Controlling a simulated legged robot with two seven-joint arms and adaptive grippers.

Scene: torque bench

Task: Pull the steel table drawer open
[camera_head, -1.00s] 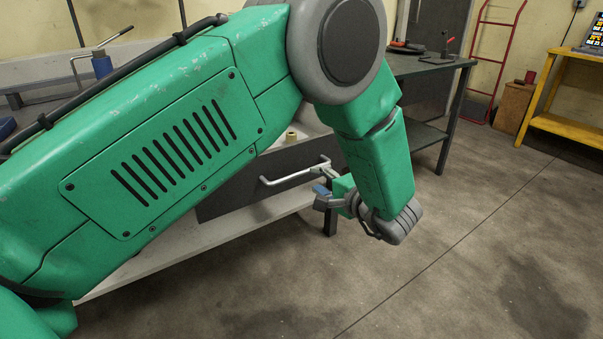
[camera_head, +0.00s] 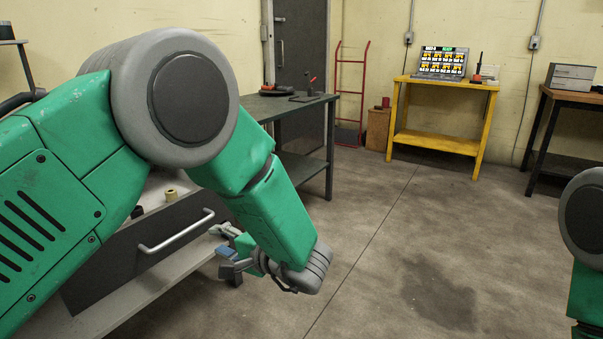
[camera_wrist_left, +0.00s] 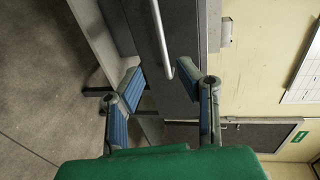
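The steel drawer has a dark grey front (camera_head: 125,265) with a pale bar handle (camera_head: 178,231), low at the left in the head view. My arm hides part of the front and the bench above it. My left gripper (camera_head: 224,242) is just right of and below the handle's right end, apart from it in the picture. In the left wrist view the blue-padded fingers of my left gripper (camera_wrist_left: 172,79) are spread, with the handle (camera_wrist_left: 161,40) reaching towards the gap between them. They hold nothing. My right gripper is out of view.
A light lower shelf (camera_head: 150,297) runs below the drawer. A dark table (camera_head: 300,105) stands behind my left arm, and a yellow bench (camera_head: 437,142) with a screen (camera_head: 443,63) is farther back. The floor (camera_head: 390,250) in the middle is clear. Part of my right arm shows at the right edge.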

